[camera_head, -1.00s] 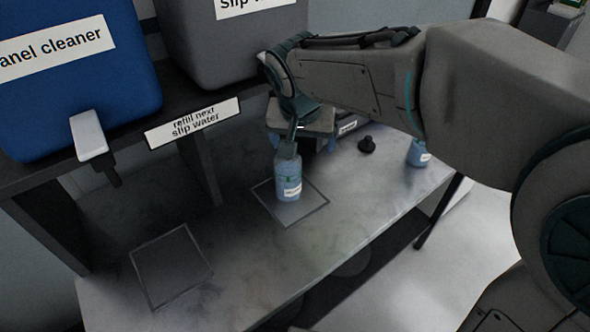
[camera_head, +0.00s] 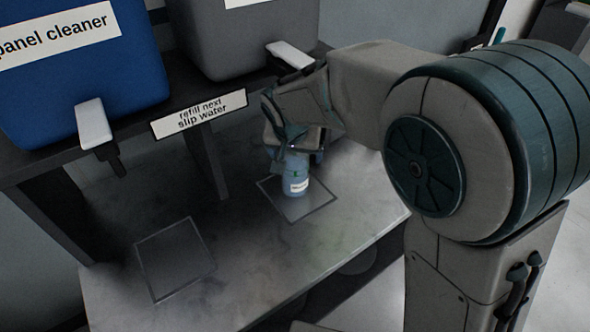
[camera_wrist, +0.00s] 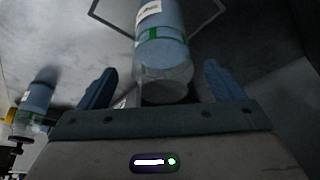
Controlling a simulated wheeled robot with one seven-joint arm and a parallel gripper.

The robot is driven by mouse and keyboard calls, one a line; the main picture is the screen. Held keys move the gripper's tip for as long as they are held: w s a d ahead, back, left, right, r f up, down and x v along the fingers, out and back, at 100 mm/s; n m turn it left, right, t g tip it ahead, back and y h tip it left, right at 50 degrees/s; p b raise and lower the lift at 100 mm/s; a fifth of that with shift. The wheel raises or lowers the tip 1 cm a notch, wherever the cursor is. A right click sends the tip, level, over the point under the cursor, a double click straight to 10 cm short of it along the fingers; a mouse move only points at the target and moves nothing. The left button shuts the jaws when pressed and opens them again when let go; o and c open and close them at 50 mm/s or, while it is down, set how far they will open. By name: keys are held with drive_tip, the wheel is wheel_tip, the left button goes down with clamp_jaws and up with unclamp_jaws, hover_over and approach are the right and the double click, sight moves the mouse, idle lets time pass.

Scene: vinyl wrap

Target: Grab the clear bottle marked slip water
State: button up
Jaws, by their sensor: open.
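A clear bottle with bluish content (camera_head: 296,178), a green band and a white label stands upright on the square outlined mat on the bench. The label is too small to read. My gripper (camera_head: 290,145) is at the bottle's upper part in the head view, partly hiding its top. In the wrist view, the bottle (camera_wrist: 163,55) lies between the two spread blue fingers of my gripper (camera_wrist: 160,88), with a gap on each side. The gripper is open and holds nothing.
A second bluish bottle (camera_wrist: 38,98) stands at the left in the wrist view. An empty square mat (camera_head: 175,260) lies on the bench. The blue panel cleaner tank (camera_head: 75,95) and grey tank (camera_head: 250,40) sit on the shelf above, with a refill sign (camera_head: 199,114) on its edge.

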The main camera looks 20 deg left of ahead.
drive_tip(key=shift+x, duration=1.9)
drive_tip(key=shift+a, duration=0.15)
drive_tip(key=c, duration=1.3)
drive_tip(key=shift+c, duration=0.6)
drive_tip(key=shift+r, duration=0.15)
